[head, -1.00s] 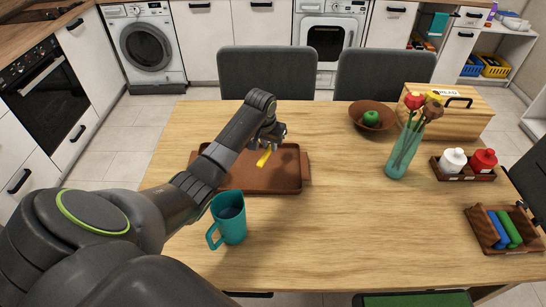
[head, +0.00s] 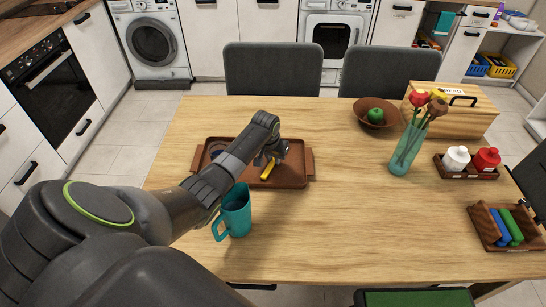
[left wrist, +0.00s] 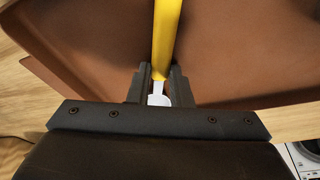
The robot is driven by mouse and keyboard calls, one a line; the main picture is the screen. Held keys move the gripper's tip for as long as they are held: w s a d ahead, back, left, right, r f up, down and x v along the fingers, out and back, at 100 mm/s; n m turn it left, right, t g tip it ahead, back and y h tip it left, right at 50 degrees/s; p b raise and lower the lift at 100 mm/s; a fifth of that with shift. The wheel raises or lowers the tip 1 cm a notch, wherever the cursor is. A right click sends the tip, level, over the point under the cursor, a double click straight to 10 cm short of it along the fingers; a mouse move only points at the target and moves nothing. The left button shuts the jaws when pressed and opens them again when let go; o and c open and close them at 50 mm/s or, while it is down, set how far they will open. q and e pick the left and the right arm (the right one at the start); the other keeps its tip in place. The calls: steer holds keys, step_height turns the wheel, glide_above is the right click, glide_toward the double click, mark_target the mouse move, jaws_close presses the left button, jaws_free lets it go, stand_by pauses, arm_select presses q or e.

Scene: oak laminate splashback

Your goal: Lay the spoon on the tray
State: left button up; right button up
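The spoon has a yellow handle (head: 267,170) and a pale metal end that shows between the fingers in the left wrist view (left wrist: 158,99). My left gripper (head: 271,156) is shut on it near where handle and metal meet. The brown tray (head: 290,178) lies on the table, and gripper and spoon are over its right half. In the left wrist view the handle (left wrist: 166,35) runs up and away over the brown tray (left wrist: 75,45). I cannot tell whether the spoon touches the tray floor. My right gripper is not in view.
A teal mug (head: 236,212) stands in front of the tray, close beside my left forearm. A dark round item (head: 217,149) is at the tray's back left, partly hidden. The bowl (head: 374,116), vase (head: 405,152) and bread box (head: 470,122) stand right. The table's middle is clear.

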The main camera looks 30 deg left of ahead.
arm_select(q)
steer(key=o, duration=0.4)
steer(key=shift+r, duration=0.1)
steer(key=v, duration=1.2)
steer(key=shift+p, duration=0.35)
